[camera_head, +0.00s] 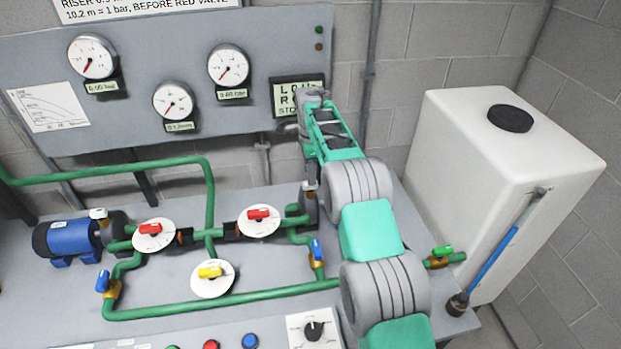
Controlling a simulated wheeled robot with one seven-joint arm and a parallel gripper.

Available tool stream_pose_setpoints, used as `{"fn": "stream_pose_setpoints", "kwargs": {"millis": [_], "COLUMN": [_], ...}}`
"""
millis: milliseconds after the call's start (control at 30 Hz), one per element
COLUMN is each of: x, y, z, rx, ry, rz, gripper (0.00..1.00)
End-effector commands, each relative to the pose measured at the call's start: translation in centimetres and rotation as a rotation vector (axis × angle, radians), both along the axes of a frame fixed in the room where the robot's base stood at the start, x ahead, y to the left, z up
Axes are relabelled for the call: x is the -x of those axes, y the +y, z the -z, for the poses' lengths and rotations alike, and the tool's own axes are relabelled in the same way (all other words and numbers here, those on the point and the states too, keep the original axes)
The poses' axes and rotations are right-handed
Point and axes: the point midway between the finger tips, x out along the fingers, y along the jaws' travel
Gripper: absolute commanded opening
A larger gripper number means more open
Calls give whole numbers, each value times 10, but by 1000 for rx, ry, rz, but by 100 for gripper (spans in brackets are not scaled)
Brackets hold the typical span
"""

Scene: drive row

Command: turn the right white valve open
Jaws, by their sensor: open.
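The right white valve shows only as a small pale handle (308,187) on top of the dark grey pump body (309,207), at the right end of the green pipe. My arm hides most of it. My gripper (309,176) hangs down from the wrist just above this handle and is open. The fingers are small and partly lost against the arm, so I cannot tell whether they are around the handle or touching it. The left white valve (98,213) sits beside the blue motor pump (68,238) at the far left.
Two red-handled valves (150,229) (258,213) and a yellow-handled one (210,272) stand on white dials left of my arm. A blue handle (317,250) is close by. The gauge panel (200,60) rises behind; a white tank (480,180) stands right.

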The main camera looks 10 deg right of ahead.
Motion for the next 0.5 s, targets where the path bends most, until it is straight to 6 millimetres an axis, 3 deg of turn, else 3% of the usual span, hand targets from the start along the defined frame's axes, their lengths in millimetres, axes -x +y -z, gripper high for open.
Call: {"fn": "stream_pose_setpoints", "kwargs": {"millis": [200, 500], "x": [0, 0], "y": [0, 0], "z": [32, 39], "rx": [0, 0], "ry": [0, -1], "rz": [-1, -2], "gripper": [45, 45]}}
